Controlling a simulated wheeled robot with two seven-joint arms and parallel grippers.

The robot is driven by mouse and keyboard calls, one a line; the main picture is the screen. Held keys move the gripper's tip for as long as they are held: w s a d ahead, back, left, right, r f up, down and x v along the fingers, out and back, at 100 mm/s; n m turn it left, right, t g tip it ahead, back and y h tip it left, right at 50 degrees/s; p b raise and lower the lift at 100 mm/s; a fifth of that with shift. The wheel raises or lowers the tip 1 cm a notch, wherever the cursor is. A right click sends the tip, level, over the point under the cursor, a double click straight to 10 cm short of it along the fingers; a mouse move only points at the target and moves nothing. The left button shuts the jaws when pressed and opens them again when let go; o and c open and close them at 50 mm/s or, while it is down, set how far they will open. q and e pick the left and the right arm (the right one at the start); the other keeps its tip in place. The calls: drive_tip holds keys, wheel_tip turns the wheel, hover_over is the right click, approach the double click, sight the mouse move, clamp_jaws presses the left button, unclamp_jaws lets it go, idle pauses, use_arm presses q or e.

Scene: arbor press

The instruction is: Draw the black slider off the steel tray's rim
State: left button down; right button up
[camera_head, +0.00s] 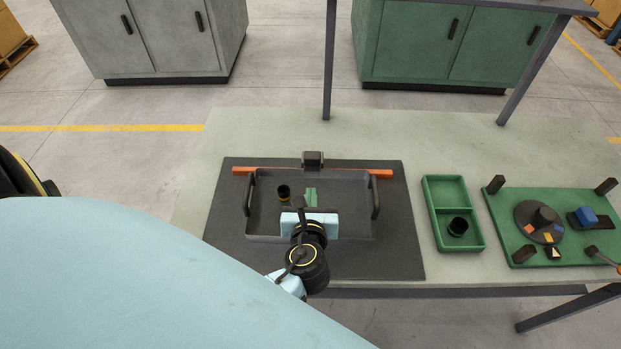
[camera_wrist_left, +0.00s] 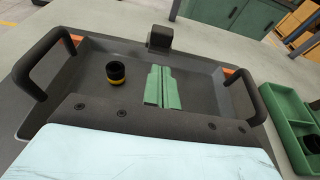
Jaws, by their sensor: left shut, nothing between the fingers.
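The black slider (camera_head: 312,158) is a small dark block at the middle of the steel tray's far rim, in line with an orange bar. It also shows at the top of the left wrist view (camera_wrist_left: 160,38). The dark grey steel tray (camera_head: 345,190) has an upright handle at each end. My left gripper (camera_head: 311,191) is over the tray, its green fingers (camera_wrist_left: 160,70) shut together and empty. They point toward the slider, with a gap between. Their height above the tray floor is hard to tell. My right gripper is not in view.
A black cup with a yellow band (camera_head: 284,192) stands in the tray, left of the fingers. Right of the dark mat (camera_head: 405,250) are a green two-part bin (camera_head: 432,212) holding a black cup and a green board (camera_head: 510,240) with several parts. Bench surface is clear behind the mat.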

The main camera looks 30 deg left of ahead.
sight(312, 162)
use_arm(q)
drive_tip(key=x, duration=0.4)
drive_tip(key=shift+w, duration=0.1)
drive_tip(key=x, duration=0.4)
drive_tip(key=shift+a+r, duration=0.1)
drive_tip(key=shift+r, duration=0.25)
drive_tip(key=shift+w+a, duration=0.2)
drive_tip(key=shift+w, duration=0.15)
drive_tip(key=shift+w+a, duration=0.2)
drive_tip(key=shift+w, duration=0.05)
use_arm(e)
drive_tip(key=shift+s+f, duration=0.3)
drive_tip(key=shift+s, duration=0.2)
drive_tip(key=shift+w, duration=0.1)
